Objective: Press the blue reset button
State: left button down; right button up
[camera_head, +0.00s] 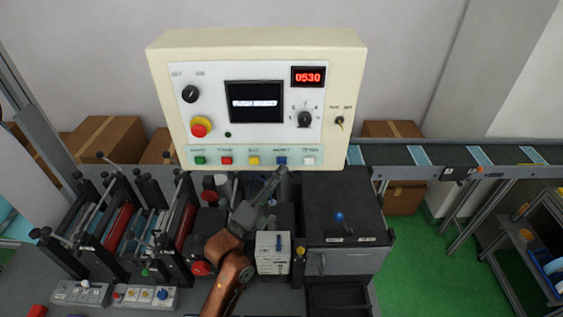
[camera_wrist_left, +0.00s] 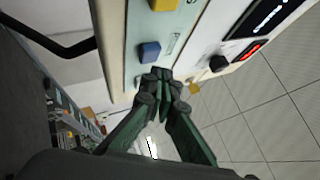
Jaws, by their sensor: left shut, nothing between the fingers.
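The blue button (camera_head: 281,160) sits in the bottom row of the cream control panel (camera_head: 257,42), between a yellow button (camera_head: 253,160) and a white one (camera_head: 309,160). My left gripper (camera_head: 282,171) is shut and empty, its tips just below the blue button in the head view. In the left wrist view the blue button (camera_wrist_left: 149,52) shows just above the closed fingertips (camera_wrist_left: 160,76). A small gap shows there between tips and button; I cannot tell the depth between tips and panel. The fingers cover part of the panel in that view. My right gripper is not in view.
The panel also carries a red emergency knob (camera_head: 201,127), a green button (camera_head: 200,160) and a red button (camera_head: 226,160). Below stand machine rollers (camera_head: 120,225) and a dark box (camera_head: 345,205) with a blue-knobbed lever. A conveyor (camera_head: 445,157) runs right.

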pick_arm(q)
jog(key=shift+w, duration=0.1)
dwell(0.3)
jog(key=shift+w, duration=0.35)
jog(key=shift+w+b, duration=0.3)
jog(key=shift+w, duration=0.15)
dwell(0.8)
jog(key=shift+s, duration=0.95)
jog(key=s+p, duration=0.1)
jog(key=s, duration=0.4)
dwell(0.9)
